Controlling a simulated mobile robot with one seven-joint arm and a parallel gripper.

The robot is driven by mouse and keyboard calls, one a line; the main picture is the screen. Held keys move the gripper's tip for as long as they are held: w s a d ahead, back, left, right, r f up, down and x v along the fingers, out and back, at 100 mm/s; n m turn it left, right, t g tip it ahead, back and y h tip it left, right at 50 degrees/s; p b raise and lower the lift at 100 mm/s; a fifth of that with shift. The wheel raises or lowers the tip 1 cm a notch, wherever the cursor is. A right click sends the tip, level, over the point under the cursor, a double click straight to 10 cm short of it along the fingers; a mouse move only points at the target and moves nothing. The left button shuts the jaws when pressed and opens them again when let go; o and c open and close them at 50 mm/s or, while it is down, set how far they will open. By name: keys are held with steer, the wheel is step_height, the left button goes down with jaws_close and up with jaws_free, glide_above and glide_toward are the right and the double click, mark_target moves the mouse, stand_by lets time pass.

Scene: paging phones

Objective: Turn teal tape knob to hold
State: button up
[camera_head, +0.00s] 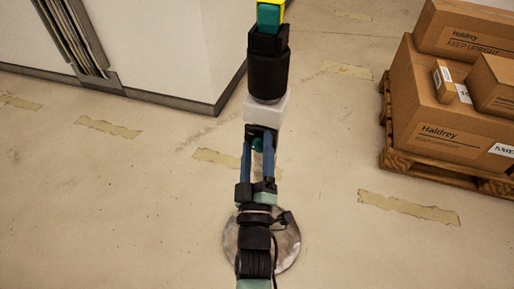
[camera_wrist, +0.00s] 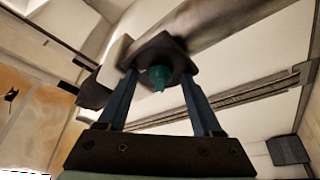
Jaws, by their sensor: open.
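The teal knob (camera_wrist: 160,76) has a small pointed tip aimed downward in the wrist view. It sits on a dark round mount below a white box (camera_head: 266,106). A bit of teal (camera_head: 257,143) shows between the fingers in the head view and looks like the same knob. My gripper (camera_wrist: 159,82) is open, with one blue finger on each side of the knob. Its fingers also show in the head view (camera_head: 258,148). I see a gap between each finger and the knob; contact at the fingertips is unclear. The hold marking is not visible.
Above the white box are a black sleeve (camera_head: 268,70) and a yellow and teal top piece (camera_head: 269,14). A round metal disc (camera_head: 290,244) lies on the floor. A pallet (camera_head: 400,160) of cardboard boxes (camera_head: 440,120) stands right. A white wall corner (camera_head: 190,45) is behind left.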

jaws_close()
steer(key=shift+m, duration=0.4)
steer(key=m+h, duration=0.1)
steer(key=m, duration=0.1)
steer(key=m+h+p, duration=0.1)
steer(key=m, duration=0.2)
steer(key=shift+t+h, duration=0.3)
steer(key=m+h, duration=0.1)
steer(key=m, duration=0.2)
steer(key=m+h, duration=0.2)
steer(key=m, duration=0.1)
steer(key=shift+m+h, duration=0.3)
steer(key=shift+m, duration=0.1)
steer(key=m+g+h, duration=0.1)
steer(key=m, duration=0.2)
steer(key=m+g+h+p, duration=0.1)
steer(key=m+h, duration=0.1)
steer(key=m, duration=0.1)
steer(key=shift+a+m, duration=0.1)
steer(key=shift+m, duration=0.2)
steer(key=m+g+h, duration=0.1)
steer(key=m, duration=0.2)
steer(key=m+g, duration=0.1)
steer(key=m, duration=0.1)
steer(key=shift+m+h+p, duration=0.35)
steer(key=shift+m+h, duration=0.05)
steer(key=shift+m+g, duration=0.3)
steer(key=shift+m, duration=0.1)
